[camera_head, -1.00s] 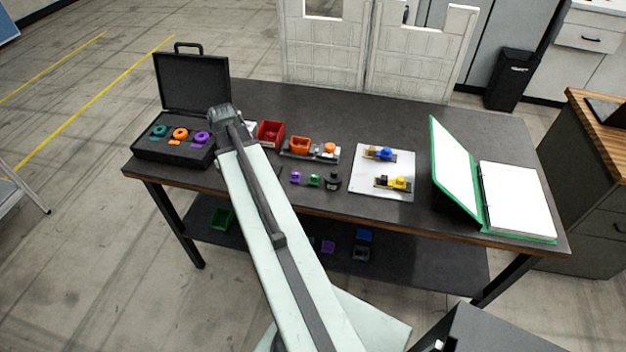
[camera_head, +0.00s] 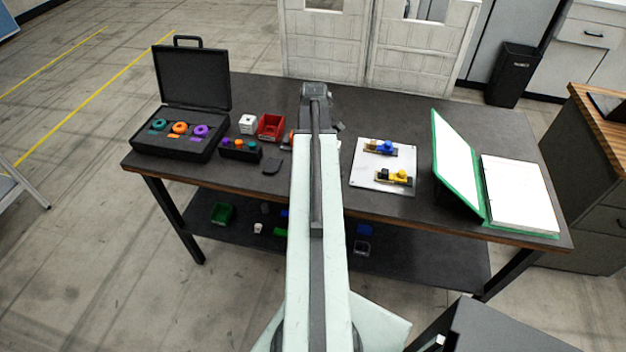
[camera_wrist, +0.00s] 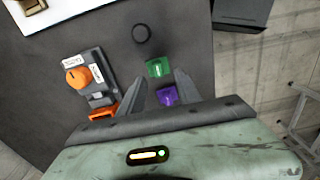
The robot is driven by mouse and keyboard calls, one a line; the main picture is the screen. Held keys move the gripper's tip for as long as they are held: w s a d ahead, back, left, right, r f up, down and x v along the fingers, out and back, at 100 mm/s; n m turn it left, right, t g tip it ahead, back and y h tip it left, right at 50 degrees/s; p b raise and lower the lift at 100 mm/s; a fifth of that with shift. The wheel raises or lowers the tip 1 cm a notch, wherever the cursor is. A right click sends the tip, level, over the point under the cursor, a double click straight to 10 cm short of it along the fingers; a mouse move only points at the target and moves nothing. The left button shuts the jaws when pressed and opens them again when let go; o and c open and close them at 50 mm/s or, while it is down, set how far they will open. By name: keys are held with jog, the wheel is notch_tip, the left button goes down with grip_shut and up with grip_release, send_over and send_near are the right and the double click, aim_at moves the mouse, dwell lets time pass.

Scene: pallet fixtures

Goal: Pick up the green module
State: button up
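The green module (camera_wrist: 159,68), a small block with a pale mark on top, lies on the dark table top in the wrist view. In the head view my arm hides its place. My gripper (camera_wrist: 160,76) is open and empty, seen from above, with its two fingers apart. The green module shows at the fingertips, roughly between them. A purple module (camera_wrist: 167,95) shows just below it, between the fingers and closer to the palm. How high the fingers are above the table I cannot tell.
A fixture with an orange knob (camera_wrist: 78,77) stands left of the fingers. A black round piece (camera_wrist: 141,34) lies beyond the green module. In the head view, a red bin (camera_head: 271,127), an open black case (camera_head: 180,130), a white plate (camera_head: 383,165) and a green binder (camera_head: 460,170) occupy the table.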

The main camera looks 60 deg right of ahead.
jog(key=f+b, duration=0.4)
jog(key=f, duration=0.1)
jog(key=shift+s+d, duration=0.15)
jog(key=shift+s, duration=0.05)
jog(key=shift+r, duration=0.15)
grip_shut()
jog(key=shift+r, duration=0.1)
